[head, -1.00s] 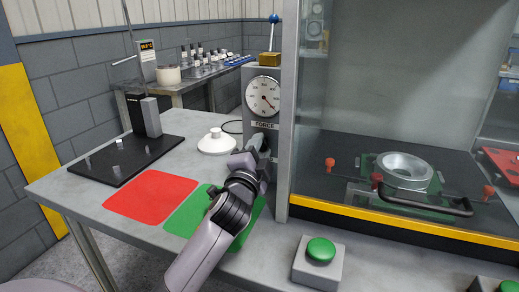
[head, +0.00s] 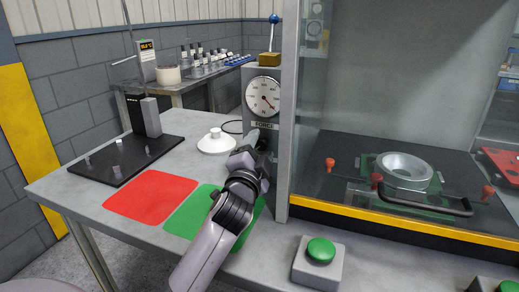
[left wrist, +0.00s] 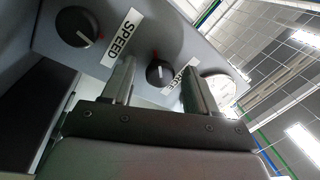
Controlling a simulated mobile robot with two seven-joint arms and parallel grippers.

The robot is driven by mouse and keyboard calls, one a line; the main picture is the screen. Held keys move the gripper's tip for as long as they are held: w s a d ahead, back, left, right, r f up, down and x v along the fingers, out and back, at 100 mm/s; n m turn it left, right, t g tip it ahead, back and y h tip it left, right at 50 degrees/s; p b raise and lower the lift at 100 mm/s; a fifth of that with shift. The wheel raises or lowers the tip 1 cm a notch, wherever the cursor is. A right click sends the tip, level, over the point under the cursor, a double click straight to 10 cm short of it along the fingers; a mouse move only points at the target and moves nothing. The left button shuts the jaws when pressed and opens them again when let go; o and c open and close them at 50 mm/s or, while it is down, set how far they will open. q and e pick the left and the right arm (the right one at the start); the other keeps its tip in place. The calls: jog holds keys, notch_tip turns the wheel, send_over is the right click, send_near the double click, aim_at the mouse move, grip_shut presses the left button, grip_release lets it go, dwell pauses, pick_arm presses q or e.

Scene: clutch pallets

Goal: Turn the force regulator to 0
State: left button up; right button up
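The force regulator is a round black knob (left wrist: 160,73) with a red mark, on the grey control box (head: 249,72). In the left wrist view it lies between the two fingers of my left gripper (left wrist: 157,70), with a gap on both sides. The fingers are open. The FORCE label (left wrist: 182,76) beside the knob is partly hidden by a finger. In the head view my left gripper (head: 254,137) is at the box front, just below the round gauge (head: 262,97), and the knob is hidden. The gauge needle points to the lower right. My right gripper is not in view.
A second knob (left wrist: 76,26) labelled SPEED is close by. A glass-fronted cabinet (head: 287,100) stands right of the box. A white dish-shaped item (head: 216,143) lies left. Red (head: 150,196) and green (head: 188,211) mats and a green button (head: 320,250) are on the table.

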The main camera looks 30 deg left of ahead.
pick_arm(q)
jog(key=shift+s+d, duration=0.1)
jog(key=v, duration=0.7)
jog(key=shift+r, duration=0.1)
dwell(0.6)
